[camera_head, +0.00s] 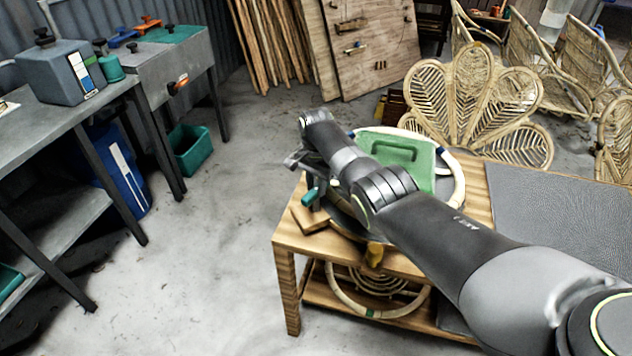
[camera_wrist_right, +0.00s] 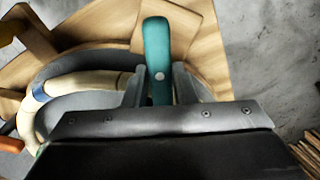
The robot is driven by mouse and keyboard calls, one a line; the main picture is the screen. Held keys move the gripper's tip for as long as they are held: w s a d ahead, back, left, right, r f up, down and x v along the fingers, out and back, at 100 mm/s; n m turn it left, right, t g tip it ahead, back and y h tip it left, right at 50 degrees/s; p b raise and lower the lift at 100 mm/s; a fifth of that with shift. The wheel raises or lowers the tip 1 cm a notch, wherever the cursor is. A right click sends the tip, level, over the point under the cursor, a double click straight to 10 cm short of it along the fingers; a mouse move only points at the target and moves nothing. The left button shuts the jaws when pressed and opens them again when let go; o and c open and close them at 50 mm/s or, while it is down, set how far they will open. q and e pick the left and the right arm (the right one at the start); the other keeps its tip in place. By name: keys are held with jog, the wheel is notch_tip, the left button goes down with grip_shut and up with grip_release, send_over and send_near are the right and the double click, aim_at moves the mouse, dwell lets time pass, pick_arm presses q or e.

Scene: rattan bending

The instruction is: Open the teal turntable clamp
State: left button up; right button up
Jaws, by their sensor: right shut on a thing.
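The teal turntable clamp (camera_head: 311,196) shows as a teal handle at the left edge of the turntable (camera_head: 346,222), partly hidden by my right arm. In the right wrist view, the teal handle (camera_wrist_right: 157,42) stands between the two fingers of my right gripper (camera_wrist_right: 160,85), which is shut on it. In the head view, my right gripper (camera_head: 304,166) is at the clamp. A pale rattan ring (camera_head: 458,186) lies on the turntable; its pale curve also shows in the right wrist view (camera_wrist_right: 75,85), left of the handle. My left gripper is not in view.
A green block with a handle (camera_head: 418,168) sits inside the ring, behind my arm. The wooden table (camera_head: 285,242) has a grey mat (camera_head: 560,205) on its right. A metal bench (camera_head: 45,115) stands left across open floor. Rattan chairs fill the back right.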

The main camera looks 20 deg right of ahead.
jog(key=n+p, duration=0.1)
jog(key=n, duration=0.5)
jog(key=shift+r, duration=0.1)
jog(key=n, duration=0.6)
jog(key=shift+n, duration=0.4)
jog(key=o, duration=1)
jog(key=shift+r+p, duration=0.3)
jog(key=shift+r, duration=0.05)
notch_tip(320, 180, up, 5)
jog(key=shift+r+p, duration=0.2)
jog(key=shift+p, duration=0.5)
notch_tip(320, 180, up, 11)
jog(key=shift+r+b, duration=0.1)
jog(key=shift+b, duration=0.65)
